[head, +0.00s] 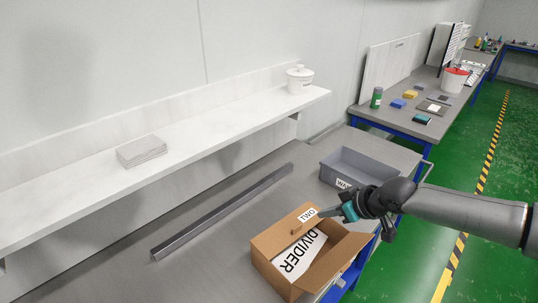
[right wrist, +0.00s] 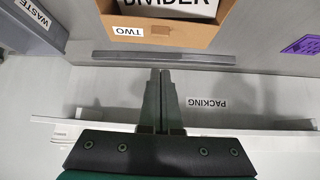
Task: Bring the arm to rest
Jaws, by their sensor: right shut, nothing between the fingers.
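My right gripper (head: 328,212) comes in from the right in the head view, above the front right of the workbench by an open cardboard box (head: 272,245). Its fingers are shut with nothing between them; they also show pressed together in the right wrist view (right wrist: 161,76). The box carries a label reading TWO and holds a white piece marked DIVIDER (head: 303,254). In the right wrist view the box (right wrist: 185,33) lies beyond the fingertips, apart from them in the picture. My left gripper is not in view.
A grey bin (head: 340,180) labelled WASTE stands behind my gripper. A long metal bar (head: 222,213) lies along the bench (head: 200,270). A shelf (head: 90,190) above holds a grey stack (head: 142,151) and a white lidded pot (head: 299,79). A purple item (right wrist: 301,46) shows in the wrist view.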

